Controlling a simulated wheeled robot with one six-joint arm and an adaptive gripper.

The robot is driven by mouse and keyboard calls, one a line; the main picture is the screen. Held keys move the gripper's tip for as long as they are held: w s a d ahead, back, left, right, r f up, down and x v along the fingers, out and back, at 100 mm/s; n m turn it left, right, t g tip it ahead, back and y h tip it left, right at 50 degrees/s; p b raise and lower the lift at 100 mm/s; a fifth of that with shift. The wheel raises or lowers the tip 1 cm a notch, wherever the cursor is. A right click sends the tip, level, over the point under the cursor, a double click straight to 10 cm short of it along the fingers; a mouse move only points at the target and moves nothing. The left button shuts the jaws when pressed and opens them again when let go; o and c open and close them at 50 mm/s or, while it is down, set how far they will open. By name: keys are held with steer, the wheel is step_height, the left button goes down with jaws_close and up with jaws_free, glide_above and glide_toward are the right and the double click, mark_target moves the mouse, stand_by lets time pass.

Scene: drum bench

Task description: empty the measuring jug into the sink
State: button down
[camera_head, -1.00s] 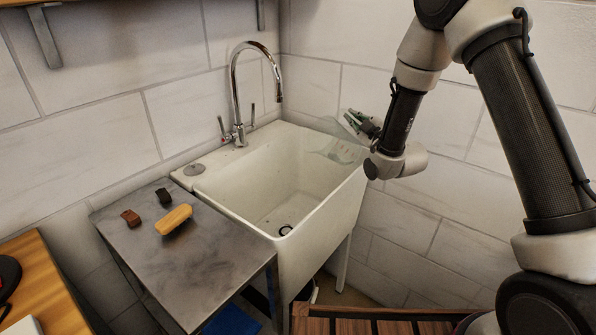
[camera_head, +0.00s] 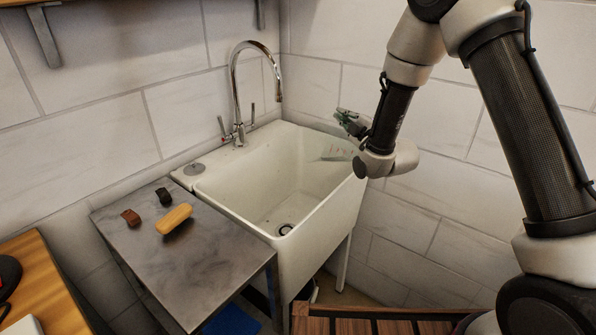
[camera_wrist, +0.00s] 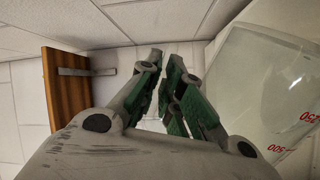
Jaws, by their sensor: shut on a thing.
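The measuring jug (camera_head: 338,150) is clear with red markings and is tilted over the back right part of the white sink (camera_head: 352,197). It also shows at the right of the wrist view (camera_wrist: 262,85), where its red numbers appear upside down. My gripper (camera_head: 345,118) is at the sink's right side, beside the jug and shut on it. Its green-padded fingers (camera_wrist: 165,85) are close together in the wrist view. The exact grip point is hard to see. I cannot tell whether liquid is in the jug. The drain (camera_head: 285,229) shows at the sink's bottom.
A chrome tap (camera_head: 236,95) arches at the sink's back left. A metal side table (camera_head: 190,265) at the left holds a wooden-backed brush (camera_head: 174,218) and two small dark items. Tiled walls stand close behind and right of the sink.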

mark_target(336, 113)
steer(key=shift+s+a+r, duration=0.1)
steer(key=shift+a+r, duration=0.05)
steer(key=shift+r, duration=0.05)
steer(key=shift+s+a+r+n, duration=0.25)
steer(key=shift+a+n, duration=0.1)
steer(key=shift+a, duration=0.15)
steer(key=shift+s+a+r+n, duration=0.3)
steer(key=shift+a, duration=0.25)
steer(key=shift+s+a+r+n, duration=0.25)
steer(key=shift+a+n, duration=0.1)
steer(key=shift+a, duration=0.15)
steer(key=shift+s+a+r+n, duration=0.2)
steer(key=shift+a+n, duration=0.1)
steer(key=shift+s+a+r+n, duration=0.4)
steer(key=shift+a+r+n, duration=0.15)
steer(key=shift+a, duration=0.2)
steer(key=shift+s+a+r+n+p, duration=0.2)
steer(key=shift+s+a+n+p, duration=0.15)
steer(key=shift+a+n, duration=0.25)
